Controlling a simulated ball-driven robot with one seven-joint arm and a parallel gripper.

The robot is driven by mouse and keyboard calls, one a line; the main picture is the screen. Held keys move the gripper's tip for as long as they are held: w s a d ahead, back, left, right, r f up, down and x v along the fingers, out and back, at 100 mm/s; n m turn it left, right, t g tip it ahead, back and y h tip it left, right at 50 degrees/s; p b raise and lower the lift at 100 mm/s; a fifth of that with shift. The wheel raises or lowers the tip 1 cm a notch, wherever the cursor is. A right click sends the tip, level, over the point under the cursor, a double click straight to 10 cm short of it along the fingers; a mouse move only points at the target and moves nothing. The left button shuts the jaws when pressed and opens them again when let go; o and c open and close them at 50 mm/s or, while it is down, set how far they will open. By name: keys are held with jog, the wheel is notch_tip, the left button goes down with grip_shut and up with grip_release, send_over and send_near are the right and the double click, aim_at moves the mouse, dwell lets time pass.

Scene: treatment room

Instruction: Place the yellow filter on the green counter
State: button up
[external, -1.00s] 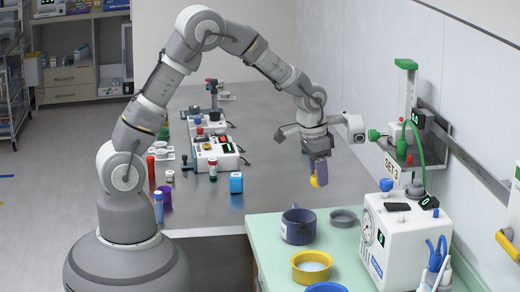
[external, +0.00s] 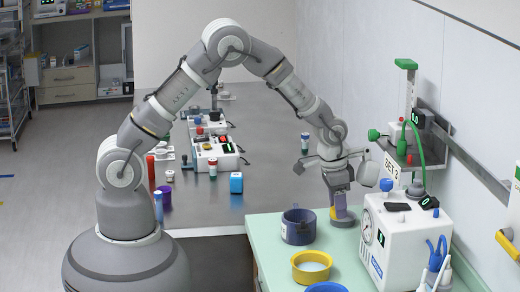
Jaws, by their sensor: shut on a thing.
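The yellow filter (external: 334,213) is a small yellow piece, partly covered by the purple-grey fingers. My gripper (external: 341,211) points down and is shut on it. Filter and fingertips are low over the back of the green counter (external: 268,232), between the dark blue mug and the white machine. I cannot tell whether the filter touches the surface. The shallow grey dish there is mostly hidden behind or below the fingers.
A dark blue mug (external: 298,227) stands left of my gripper. A yellow bowl (external: 311,267) and a blue bowl (external: 327,287) are nearer the front. The white machine (external: 402,242) stands close on the right. The counter's left strip is clear.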

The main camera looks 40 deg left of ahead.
aim_at(337, 249)
notch_tip(337, 249, down, 10)
jog(key=shift+r+b, duration=0.2)
jog(key=shift+b, duration=1)
jog(key=shift+f, duration=0.1)
jog(key=o, duration=1)
jog(key=r+p, duration=0.1)
jog(key=r, duration=0.3)
jog(key=a+r+p, duration=0.1)
jog(key=r, duration=0.3)
jog(key=s+r+p, duration=0.1)
jog(key=r, duration=0.3)
jog(key=shift+s+a+r, duration=0.1)
jog(key=shift+a, duration=0.05)
